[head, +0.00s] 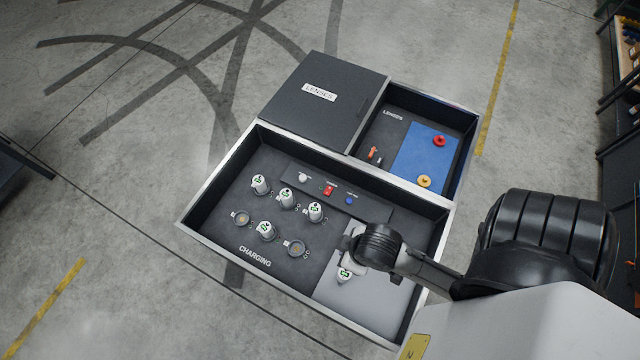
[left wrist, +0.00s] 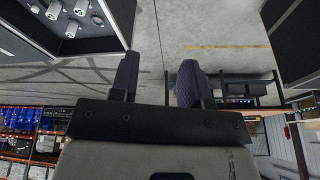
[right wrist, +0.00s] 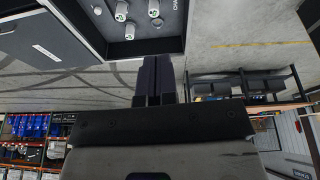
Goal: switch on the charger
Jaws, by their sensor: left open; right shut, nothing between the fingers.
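The charging tote (head: 197,222) is an open dark box labelled CHARGING. Its raised panel (head: 381,213) carries a white button or knob (head: 302,177), a red switch (head: 328,190) and a blue button (head: 349,200); their small labels are unreadable. Several white batteries (head: 266,230) stand in round holders, and at least one holder (head: 296,247) looks empty. My right gripper (head: 351,241) is over the tote's right part, below the panel in the head view. Its fingers (right wrist: 160,78) are shut and empty. My left gripper (left wrist: 158,82) is open and empty, outside the head view.
One more battery (head: 345,275) stands on a light grey pad (head: 379,311), partly under my right gripper. Behind is a lenses tote with a black lid (head: 325,105) and a blue mat (head: 425,150) holding red and yellow pieces. Shelving stands at the right edge.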

